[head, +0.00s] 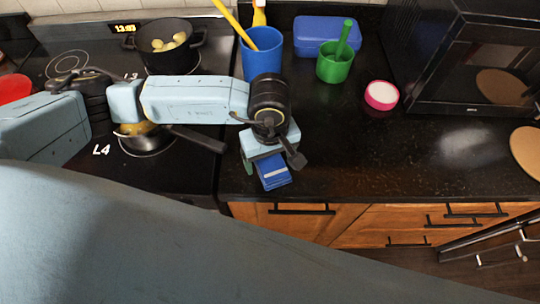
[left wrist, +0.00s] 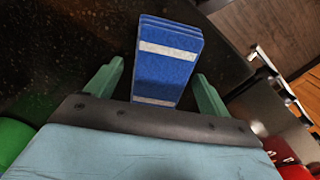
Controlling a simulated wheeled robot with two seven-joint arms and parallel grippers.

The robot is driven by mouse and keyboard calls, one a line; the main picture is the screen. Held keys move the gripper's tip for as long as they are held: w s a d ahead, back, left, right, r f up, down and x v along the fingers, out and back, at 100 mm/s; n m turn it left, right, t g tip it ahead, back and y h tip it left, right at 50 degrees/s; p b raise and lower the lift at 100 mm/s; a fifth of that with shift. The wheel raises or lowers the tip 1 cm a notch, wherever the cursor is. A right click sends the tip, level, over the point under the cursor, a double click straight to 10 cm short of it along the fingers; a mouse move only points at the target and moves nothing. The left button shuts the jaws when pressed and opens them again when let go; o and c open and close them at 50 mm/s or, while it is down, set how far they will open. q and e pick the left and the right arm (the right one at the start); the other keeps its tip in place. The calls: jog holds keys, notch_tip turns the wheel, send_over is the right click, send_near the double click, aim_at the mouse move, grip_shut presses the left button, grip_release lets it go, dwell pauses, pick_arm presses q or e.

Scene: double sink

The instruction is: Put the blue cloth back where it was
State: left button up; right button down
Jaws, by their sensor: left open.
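The blue cloth (head: 274,180) is folded into a narrow stack with pale stripes. It is at the counter's front edge, left of centre in the head view. In the left wrist view the cloth (left wrist: 168,70) extends up from between the fingers. My left gripper (head: 264,168) is directly above the cloth in the head view and covers part of it. In the left wrist view my left gripper (left wrist: 157,78) is open, with one green finger on each side of the cloth and gaps beside it. My right gripper is not in view.
A blue cup (head: 262,55) with utensils, a green mortar (head: 335,66), a blue box (head: 327,34) and a pink-rimmed round item (head: 381,95) stand behind. The stove (head: 195,165) with a black pot (head: 165,48) is left, a microwave (head: 480,65) right. The right counter has free room.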

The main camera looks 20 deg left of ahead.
aim_at(270, 160)
pick_arm(q)
jog(key=shift+r, duration=0.1)
jog(key=shift+r+p, duration=0.3)
notch_tip(270, 160, up, 12)
jog(key=shift+f+b, duration=0.2)
jog(key=shift+b, duration=0.15)
dwell(0.3)
